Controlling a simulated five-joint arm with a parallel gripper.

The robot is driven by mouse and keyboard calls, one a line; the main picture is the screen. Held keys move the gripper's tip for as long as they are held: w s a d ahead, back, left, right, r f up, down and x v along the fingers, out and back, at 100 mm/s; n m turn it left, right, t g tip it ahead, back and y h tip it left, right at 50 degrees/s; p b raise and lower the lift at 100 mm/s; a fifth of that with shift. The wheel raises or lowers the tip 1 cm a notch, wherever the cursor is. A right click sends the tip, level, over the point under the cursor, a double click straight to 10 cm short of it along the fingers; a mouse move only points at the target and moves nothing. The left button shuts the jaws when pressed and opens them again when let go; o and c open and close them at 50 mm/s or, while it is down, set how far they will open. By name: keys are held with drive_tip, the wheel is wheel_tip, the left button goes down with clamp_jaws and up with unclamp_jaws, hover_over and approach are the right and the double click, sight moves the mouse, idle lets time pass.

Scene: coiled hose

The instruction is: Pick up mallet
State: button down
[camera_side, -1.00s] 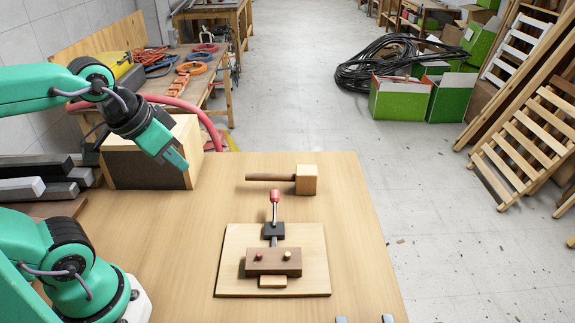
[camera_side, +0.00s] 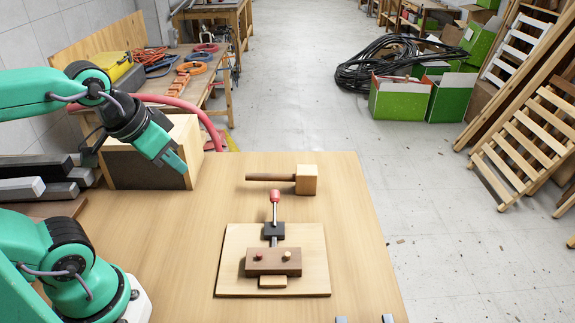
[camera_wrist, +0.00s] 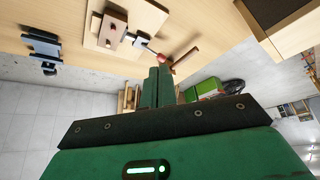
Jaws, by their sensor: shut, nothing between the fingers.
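The mallet (camera_side: 306,180) lies on its side at the back of the wooden table. Its light block head is on the right and its dark brown handle (camera_side: 268,177) points left. My gripper (camera_side: 180,165) is shut and empty, in the air left of the mallet and well apart from it. In the wrist view my gripper's two green fingers (camera_wrist: 157,88) are together. The mallet's brown handle (camera_wrist: 184,58) shows there beyond the fingertips, partly hidden by them and by the red-tipped lever.
A wooden board (camera_side: 228,262) carries a clamp with an upright red-tipped lever (camera_side: 275,197) in front of the mallet. A wooden box (camera_side: 150,165) stands behind my gripper. The table (camera_side: 345,220) is bare between my gripper and the mallet.

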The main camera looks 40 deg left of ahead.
drive_tip(key=c, duration=0.6)
unclamp_jaws()
drive_tip(key=shift+w, duration=0.15)
drive_tip(key=m+g, duration=0.3)
drive_tip(key=m, duration=0.7)
hover_over(305, 178)
drive_tip(key=s+a, duration=0.3)
drive_tip(key=a, duration=0.1)
drive_tip(key=s+f+x, duration=0.1)
drive_tip(key=s+x, duration=0.2)
drive_tip(key=x, duration=1.2)
drive_tip(key=shift+s+f, duration=0.15)
drive_tip(key=shift+f, duration=0.1)
drive_tip(key=shift+f, duration=0.1)
